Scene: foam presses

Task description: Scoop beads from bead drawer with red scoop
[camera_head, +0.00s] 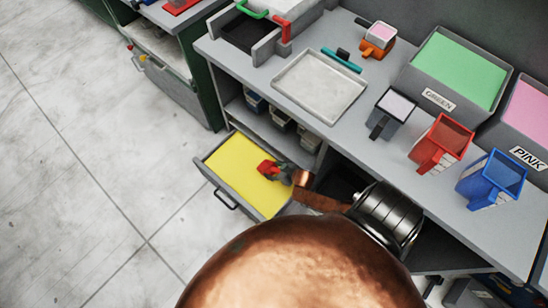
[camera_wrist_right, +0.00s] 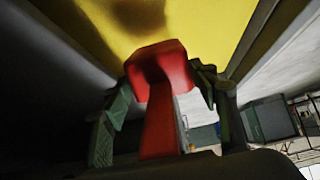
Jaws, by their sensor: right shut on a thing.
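The bead drawer (camera_head: 233,192) is pulled out below the counter, and yellow beads (camera_head: 240,165) fill its inside. The red scoop (camera_head: 266,168) is over the bead surface near the drawer's right side. My right gripper (camera_head: 279,172) is shut on the red scoop. In the right wrist view, the fingers of my right gripper (camera_wrist_right: 162,88) stand on both sides of the scoop's handle (camera_wrist_right: 160,122), and the scoop's head points toward the yellow beads (camera_wrist_right: 195,25). I cannot tell whether the scoop touches the beads or holds any. My left gripper is not in view.
The counter above carries a shallow tray (camera_head: 320,88), a green bin (camera_head: 458,68), a pink bin (camera_head: 528,112), a red container (camera_head: 442,143) and a blue container (camera_head: 490,178). The counter edge runs close beside my right arm. The floor left of the drawer is clear.

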